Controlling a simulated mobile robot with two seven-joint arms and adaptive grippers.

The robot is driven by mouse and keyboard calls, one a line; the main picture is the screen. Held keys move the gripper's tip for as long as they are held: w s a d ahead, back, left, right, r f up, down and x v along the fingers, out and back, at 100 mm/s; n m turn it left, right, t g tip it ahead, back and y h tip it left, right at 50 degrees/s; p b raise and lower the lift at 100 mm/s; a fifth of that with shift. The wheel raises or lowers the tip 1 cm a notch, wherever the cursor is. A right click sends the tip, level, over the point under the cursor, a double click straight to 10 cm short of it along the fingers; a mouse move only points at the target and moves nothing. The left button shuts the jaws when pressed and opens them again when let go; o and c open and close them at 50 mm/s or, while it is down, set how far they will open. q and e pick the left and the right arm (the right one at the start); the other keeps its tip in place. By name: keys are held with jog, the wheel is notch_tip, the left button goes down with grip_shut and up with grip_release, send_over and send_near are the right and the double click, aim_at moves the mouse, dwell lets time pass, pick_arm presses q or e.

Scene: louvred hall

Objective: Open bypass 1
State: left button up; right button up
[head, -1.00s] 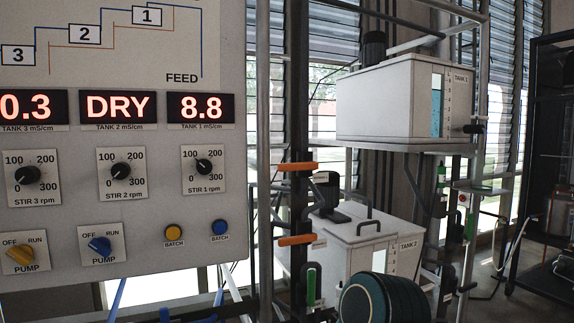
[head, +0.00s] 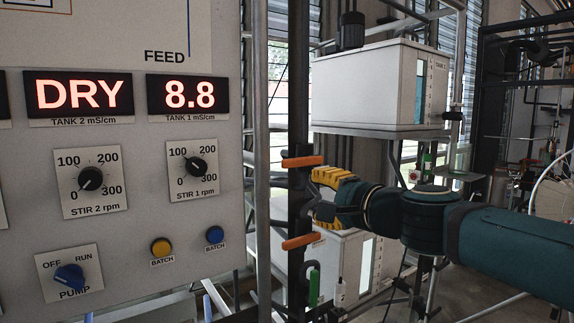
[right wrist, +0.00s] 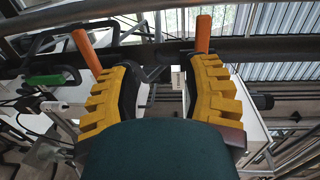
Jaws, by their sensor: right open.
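Two orange handles stick out from a dark upright post in the head view, an upper one (head: 303,161) and a lower one (head: 301,241). I cannot read which is bypass 1. My right gripper (head: 306,197) is open at the post, at a height between the two handles. In the right wrist view its yellow-backed fingers (right wrist: 160,82) are spread, with one orange handle (right wrist: 86,50) beyond the left finger and the other (right wrist: 203,35) beyond the right finger. A small pale tag (right wrist: 178,77) shows between the fingers, its text unreadable. My left gripper is not in view.
The control panel (head: 130,230) with dials and displays fills the left. Tank 1 (head: 365,88) stands on a frame behind my right arm, with another white tank (head: 345,265) below. Green handles (head: 314,288) are near the post. A dark rack (head: 500,90) is at the right.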

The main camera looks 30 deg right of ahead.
jog(key=t, duration=0.1)
send_near(297, 162)
jog(key=shift+w+a+f+b, duration=0.1)
jog(key=shift+w+b, duration=0.15)
jog(key=shift+w, duration=1.45)
jog(key=shift+w+a+b, duration=0.15)
jog(key=shift+w+b, duration=0.1)
jog(key=shift+w, duration=1.45)
jog(key=shift+w+a+f+b, duration=0.1)
jog(key=shift+w+b, duration=0.15)
jog(key=shift+w, duration=1.5)
pick_arm(q)
jog(key=shift+w+f, duration=0.5)
jog(key=shift+f, duration=0.2)
pick_arm(e)
grip_shut()
jog(key=shift+s+r, duration=0.1)
pick_arm(q)
jog(key=shift+r, duration=0.1)
pick_arm(e)
jog(key=shift+m, duration=0.3)
